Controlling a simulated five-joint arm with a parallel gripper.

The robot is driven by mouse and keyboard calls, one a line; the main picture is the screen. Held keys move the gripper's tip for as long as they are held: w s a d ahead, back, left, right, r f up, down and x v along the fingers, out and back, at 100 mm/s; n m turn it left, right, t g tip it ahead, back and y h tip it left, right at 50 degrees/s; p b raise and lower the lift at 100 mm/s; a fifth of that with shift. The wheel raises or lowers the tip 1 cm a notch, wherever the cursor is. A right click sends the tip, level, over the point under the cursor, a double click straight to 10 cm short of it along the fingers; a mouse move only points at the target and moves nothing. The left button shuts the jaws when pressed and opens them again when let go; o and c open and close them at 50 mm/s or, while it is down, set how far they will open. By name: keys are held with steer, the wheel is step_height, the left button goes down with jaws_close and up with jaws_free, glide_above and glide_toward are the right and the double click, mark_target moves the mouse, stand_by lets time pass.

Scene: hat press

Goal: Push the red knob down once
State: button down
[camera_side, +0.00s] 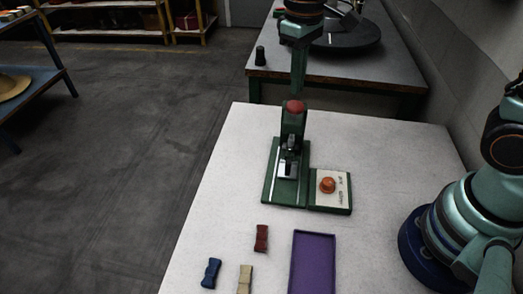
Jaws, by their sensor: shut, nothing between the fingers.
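The red knob (295,106) sits on top of the dark green press (291,130), which stands upright on the pale table. My gripper (297,94) comes down from the top of the picture. Its narrow fingers are shut and empty, with the tips right at the top of the red knob. I cannot tell whether they touch it or stop just above it.
A green-edged box (331,200) with an orange button (327,185) adjoins the press at right. A purple tray (313,262) and red (261,238), blue (211,272) and tan (245,279) blocks lie in front. Another table (390,75) stands behind.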

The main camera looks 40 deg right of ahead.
steer(key=shift+r, duration=3)
stand_by(1.6)
steer(key=s+d+f+m+t, duration=0.1)
steer(key=s+d+m+t, duration=0.2)
steer(key=s+d, duration=0.6)
steer(key=shift+f+t, duration=0.15)
steer(key=shift+t, duration=1.15)
steer(key=c, duration=1.5)
jaws_free()
steer(key=shift+d, duration=0.1)
steer(key=shift+c, duration=0.2)
